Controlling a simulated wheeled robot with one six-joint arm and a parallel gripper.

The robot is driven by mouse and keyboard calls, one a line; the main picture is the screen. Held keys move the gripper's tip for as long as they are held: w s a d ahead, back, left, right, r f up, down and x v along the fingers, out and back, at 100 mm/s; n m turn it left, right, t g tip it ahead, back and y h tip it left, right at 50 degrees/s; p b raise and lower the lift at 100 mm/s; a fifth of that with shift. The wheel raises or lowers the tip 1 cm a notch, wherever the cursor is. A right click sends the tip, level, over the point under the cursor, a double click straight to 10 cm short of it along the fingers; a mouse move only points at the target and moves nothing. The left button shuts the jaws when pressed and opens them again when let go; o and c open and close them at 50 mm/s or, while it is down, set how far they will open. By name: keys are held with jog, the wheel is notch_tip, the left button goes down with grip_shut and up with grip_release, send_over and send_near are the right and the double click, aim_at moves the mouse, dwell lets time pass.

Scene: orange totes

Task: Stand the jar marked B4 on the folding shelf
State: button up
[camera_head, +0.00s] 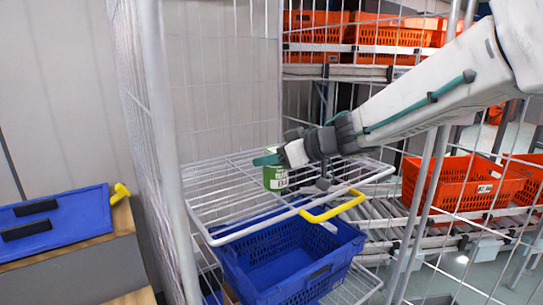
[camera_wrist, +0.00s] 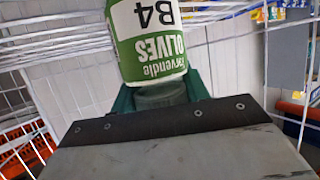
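The jar marked B4 (camera_head: 275,178) is green and white and upright, with an olives label. It is at the wire folding shelf (camera_head: 225,212) inside the cage cart. I cannot tell whether its base touches the wires or is just above. In the wrist view the jar (camera_wrist: 148,40) appears upside down, its label readable and its grey top end nearest the gripper. My gripper (camera_wrist: 160,97) has its teal fingers on both sides of that top end and appears shut on it. The gripper (camera_head: 268,159) reaches in from the right in the head view.
Cage side mesh (camera_head: 150,110) rises at left. Orange totes (camera_head: 462,183) sit on rollers at right, more on racks behind. A blue lid (camera_head: 55,220) lies at left. The shelf's front is clear.

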jog(key=o, duration=0.4)
